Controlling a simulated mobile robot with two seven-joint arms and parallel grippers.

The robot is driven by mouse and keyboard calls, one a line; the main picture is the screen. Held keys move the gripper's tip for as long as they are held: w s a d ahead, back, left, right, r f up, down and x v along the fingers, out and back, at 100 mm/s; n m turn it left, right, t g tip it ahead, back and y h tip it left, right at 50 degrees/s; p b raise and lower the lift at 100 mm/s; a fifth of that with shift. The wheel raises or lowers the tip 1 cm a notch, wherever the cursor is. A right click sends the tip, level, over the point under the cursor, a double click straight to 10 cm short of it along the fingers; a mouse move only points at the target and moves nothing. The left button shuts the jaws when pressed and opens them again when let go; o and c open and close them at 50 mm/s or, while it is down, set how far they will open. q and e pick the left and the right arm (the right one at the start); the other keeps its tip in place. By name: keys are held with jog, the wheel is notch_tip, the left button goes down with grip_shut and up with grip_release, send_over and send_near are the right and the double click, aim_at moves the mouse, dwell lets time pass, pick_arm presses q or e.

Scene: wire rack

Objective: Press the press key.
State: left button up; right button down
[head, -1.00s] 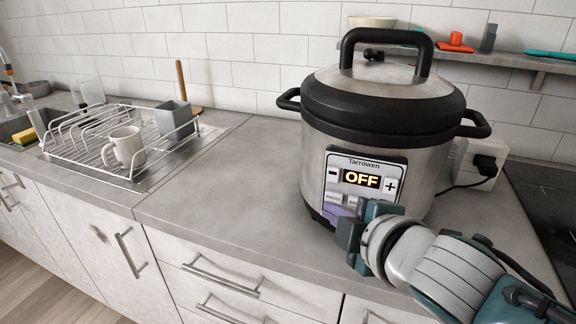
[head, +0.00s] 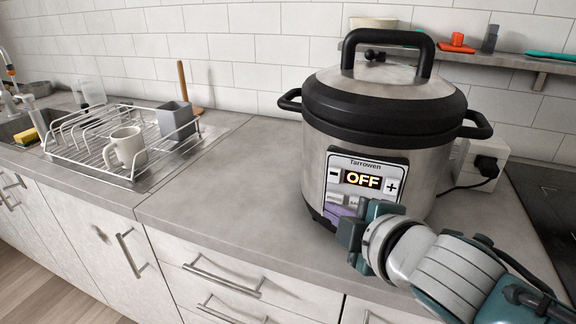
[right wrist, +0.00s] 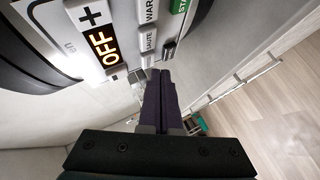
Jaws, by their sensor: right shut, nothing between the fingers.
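The silver and black cooker (head: 385,110) stands on the counter, its display (head: 362,179) reading OFF. Two small grey keys show below the display, the left one (head: 335,199) being too small to read surely. In the right wrist view the display (right wrist: 102,44) also reads OFF, with SAUTE (right wrist: 147,40) and a partly cut-off WARM key. A further key (right wrist: 147,61) beside SAUTE is partly hidden by my fingertips, its label unreadable. My right gripper (head: 335,214) is shut and empty, its purple fingers (right wrist: 159,78) close to the panel's lower left. I cannot tell whether they touch it. My left gripper is out of view.
A wire rack (head: 75,158) with a white mug (head: 124,149) and grey holder (head: 175,121) stands left. The counter (head: 235,180) between rack and cooker is clear. A socket box (head: 490,170) sits behind the cooker at right, below a shelf (head: 520,64).

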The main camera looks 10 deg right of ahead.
jog(key=shift+w+d, duration=0.2)
jog(key=shift+w, duration=0.15)
jog(key=shift+w+d, duration=0.1)
dwell(0.4)
jog(key=shift+s+a, duration=0.35)
jog(key=shift+s, duration=0.15)
jog(key=s+a, duration=0.1)
jog(key=s+a+p, duration=0.1)
jog(key=s, duration=0.1)
jog(key=s+a, duration=0.1)
jog(key=s, duration=0.1)
jog(key=shift+a, duration=0.15)
dwell(0.4)
dwell(0.5)
